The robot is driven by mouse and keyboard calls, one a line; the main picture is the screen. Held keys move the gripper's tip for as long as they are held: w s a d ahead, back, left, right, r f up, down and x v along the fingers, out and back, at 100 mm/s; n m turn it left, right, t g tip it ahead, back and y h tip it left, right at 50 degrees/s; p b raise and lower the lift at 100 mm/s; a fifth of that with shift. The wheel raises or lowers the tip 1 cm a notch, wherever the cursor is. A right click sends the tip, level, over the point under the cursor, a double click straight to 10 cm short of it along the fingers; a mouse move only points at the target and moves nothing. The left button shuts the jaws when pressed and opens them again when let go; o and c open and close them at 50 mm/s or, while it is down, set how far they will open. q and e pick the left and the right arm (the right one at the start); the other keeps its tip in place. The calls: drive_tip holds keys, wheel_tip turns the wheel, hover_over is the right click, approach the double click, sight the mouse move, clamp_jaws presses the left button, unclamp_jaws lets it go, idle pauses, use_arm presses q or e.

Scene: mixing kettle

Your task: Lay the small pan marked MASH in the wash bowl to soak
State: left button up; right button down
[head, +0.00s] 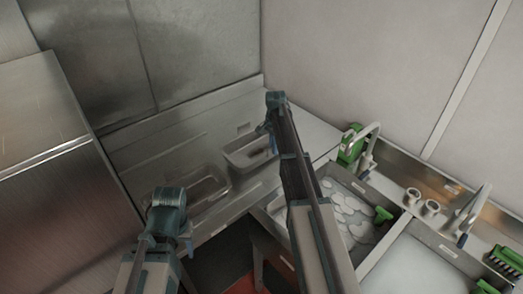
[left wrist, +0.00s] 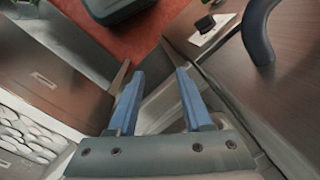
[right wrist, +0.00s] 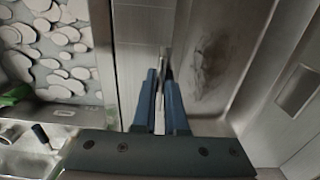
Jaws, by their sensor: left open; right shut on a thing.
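A small metal pan (head: 250,152) shows at the back counter, by the fingers of my right gripper (head: 266,132). In the right wrist view that gripper (right wrist: 162,76) is shut on the rim of a pan with a dark stain inside (right wrist: 212,62). I cannot read any mark on it, nor tell whether it is clear of the counter. The basin of foamy water (head: 326,190), seemingly the wash bowl, is right of my right arm, which partly covers it; its foam shows in the right wrist view (right wrist: 62,50). My left gripper (head: 185,240) is open and empty, also in its own view (left wrist: 155,82).
Another, larger metal pan (head: 205,190) sits on the counter left of the held one. A second basin (head: 410,270) stands at front right. A red floor (left wrist: 150,30) shows below.

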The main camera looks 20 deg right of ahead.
drive_tip(key=shift+r+p, duration=4.45)
drive_tip(key=shift+r, duration=0.35)
drive_tip(key=shift+f, duration=0.1)
